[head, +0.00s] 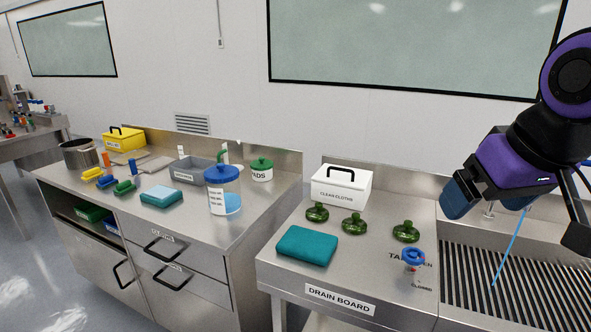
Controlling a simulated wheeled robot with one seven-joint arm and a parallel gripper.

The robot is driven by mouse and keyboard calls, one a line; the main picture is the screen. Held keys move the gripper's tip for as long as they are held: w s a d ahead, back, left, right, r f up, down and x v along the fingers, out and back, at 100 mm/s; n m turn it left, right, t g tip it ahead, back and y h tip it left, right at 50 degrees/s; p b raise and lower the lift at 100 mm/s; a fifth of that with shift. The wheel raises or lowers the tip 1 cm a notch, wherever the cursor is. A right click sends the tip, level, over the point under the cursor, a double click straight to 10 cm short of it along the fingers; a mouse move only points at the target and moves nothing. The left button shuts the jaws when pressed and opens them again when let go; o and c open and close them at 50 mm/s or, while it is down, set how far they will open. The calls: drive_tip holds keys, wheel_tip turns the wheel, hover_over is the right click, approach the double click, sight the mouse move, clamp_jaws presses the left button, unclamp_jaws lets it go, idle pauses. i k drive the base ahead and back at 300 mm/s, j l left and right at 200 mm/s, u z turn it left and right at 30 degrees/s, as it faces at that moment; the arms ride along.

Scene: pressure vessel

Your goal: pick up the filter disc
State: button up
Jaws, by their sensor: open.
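I cannot make out a filter disc for certain in the head view. My gripper (488,198) is at the right, above the drain board's right side and the slatted grate. Its two dark blue fingers are apart, and I see nothing held between them. A thin blue rod-like thing (508,248) runs from near the right finger down towards the grate; I cannot tell whether it touches the finger. A small blue-topped piece (413,257) stands on the drain board, left of and below my gripper.
The drain board (340,298) holds a teal cloth (306,246), several dark green knobs (353,224) and a white clean-cloths box (341,187). The slatted grate (530,290) lies right. The left counter carries a blue-lidded jar (222,190), a grey tray (190,172) and a steel pot (80,153).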

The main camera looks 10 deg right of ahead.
sight(405, 234)
drive_tip(key=i+j+z, duration=0.2)
drive_tip(key=z, duration=0.2)
drive_tip(key=i+j+z, duration=0.75)
drive_tip(key=k+l, duration=0.05)
drive_tip(key=k, duration=0.05)
